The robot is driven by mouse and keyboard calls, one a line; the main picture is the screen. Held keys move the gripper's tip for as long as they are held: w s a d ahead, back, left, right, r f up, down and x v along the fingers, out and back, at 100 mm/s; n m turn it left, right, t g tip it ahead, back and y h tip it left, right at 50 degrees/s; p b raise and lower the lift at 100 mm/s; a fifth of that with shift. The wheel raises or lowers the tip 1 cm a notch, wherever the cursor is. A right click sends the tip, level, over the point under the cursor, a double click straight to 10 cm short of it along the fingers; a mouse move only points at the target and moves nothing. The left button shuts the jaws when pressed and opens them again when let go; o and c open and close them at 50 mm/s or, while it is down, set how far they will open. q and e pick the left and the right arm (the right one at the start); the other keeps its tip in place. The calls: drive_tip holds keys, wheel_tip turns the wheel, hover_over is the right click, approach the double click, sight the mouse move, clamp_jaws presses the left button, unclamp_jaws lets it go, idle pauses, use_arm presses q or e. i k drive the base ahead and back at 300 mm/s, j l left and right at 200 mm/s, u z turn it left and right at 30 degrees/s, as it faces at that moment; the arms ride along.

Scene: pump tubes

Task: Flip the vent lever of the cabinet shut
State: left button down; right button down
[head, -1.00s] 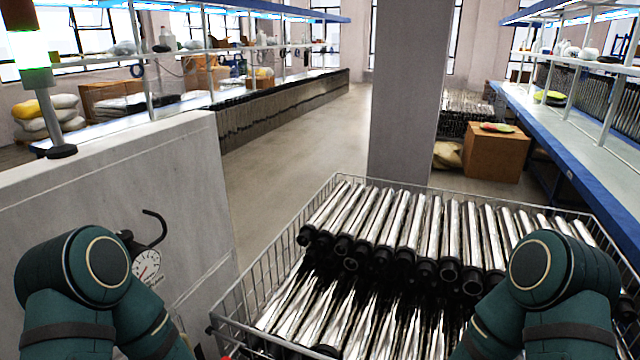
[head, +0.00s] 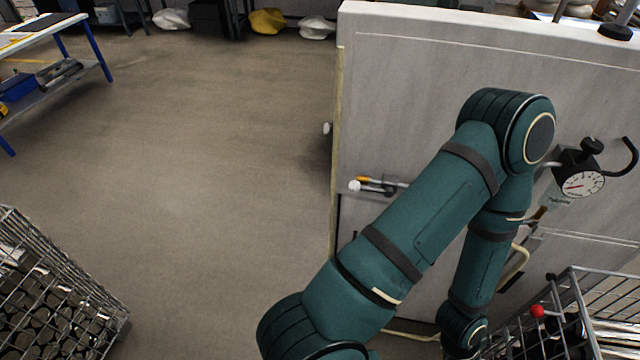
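The cabinet (head: 400,75) is a large pale grey box at the centre right in the head view. On its front, at the left, a small fitting (head: 376,184) has a white knob and an orange-yellow part. A red ball knob (head: 537,311) shows lower right, by the wire basket. I cannot tell which of these, if either, is the vent lever or how the lever stands. My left arm crosses the cabinet front, elbow up and forearm hanging down, covering part of the front. Neither gripper is in view.
A round dial gauge (head: 581,184) with a black hooked pipe sits on the cabinet's right part. A wire basket (head: 590,290) stands lower right, close to my forearm. Another wire basket (head: 60,285) stands lower left. The floor (head: 200,150) left of the cabinet is clear.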

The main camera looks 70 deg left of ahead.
sight(355, 187)
drive_tip(key=u, duration=0.5)
drive_tip(key=k+u, duration=0.1)
drive_tip(key=u, duration=0.35)
drive_tip(key=j+u, duration=0.1)
drive_tip(key=u, duration=0.4)
drive_tip(key=j+u, duration=0.1)
drive_tip(key=u, duration=0.4)
drive_tip(key=i+j+z, duration=0.1)
drive_tip(key=i+j, duration=0.4)
drive_tip(key=j, duration=0.1)
